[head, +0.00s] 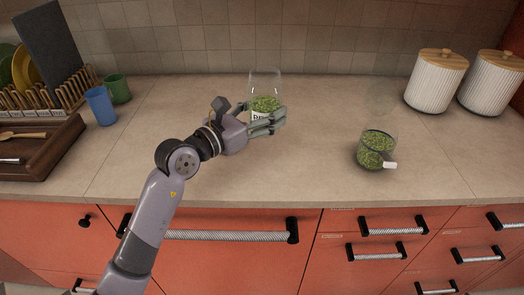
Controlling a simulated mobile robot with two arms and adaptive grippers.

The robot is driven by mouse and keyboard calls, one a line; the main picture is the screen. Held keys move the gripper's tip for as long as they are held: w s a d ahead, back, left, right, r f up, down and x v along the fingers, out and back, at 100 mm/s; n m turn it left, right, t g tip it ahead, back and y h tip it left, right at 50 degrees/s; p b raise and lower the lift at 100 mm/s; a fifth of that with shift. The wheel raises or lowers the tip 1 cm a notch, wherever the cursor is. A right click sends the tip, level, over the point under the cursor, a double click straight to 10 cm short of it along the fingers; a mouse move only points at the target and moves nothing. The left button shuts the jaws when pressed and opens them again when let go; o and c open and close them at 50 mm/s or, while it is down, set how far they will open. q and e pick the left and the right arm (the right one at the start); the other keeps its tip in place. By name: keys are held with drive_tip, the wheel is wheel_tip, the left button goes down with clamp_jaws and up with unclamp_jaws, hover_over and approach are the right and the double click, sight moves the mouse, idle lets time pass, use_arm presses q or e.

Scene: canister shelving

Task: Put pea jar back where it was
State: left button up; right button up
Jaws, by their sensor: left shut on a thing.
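The pea jar (265,103) is a clear glass jar, part filled with green peas, with a white label low on its front. It is upright at the middle of the counter, towards the back. My left gripper (273,121) is shut on the jar's lower part, and its fingers hide some of the label and base. I cannot tell whether the jar's base touches the counter. My right gripper does not show in the head view.
A glass container of peas (376,148) with a white handle stands at the right on the counter (220,180). Two white ribbed canisters (436,82) with wooden lids stand at the back right. Blue (101,106) and green (117,88) cups stand by the dish rack (65,98) at the left.

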use_arm(q)
wheel_tip(320, 180, down, 6)
drive_tip(key=shift+r+b, duration=0.1)
drive_tip(key=shift+b, duration=0.2)
drive_tip(key=shift+f+b, duration=0.65)
drive_tip(key=shift+f, duration=2.25)
drive_tip(key=shift+f, duration=0.15)
drive_tip(key=o, duration=1.7)
drive_tip(key=shift+f, duration=0.1)
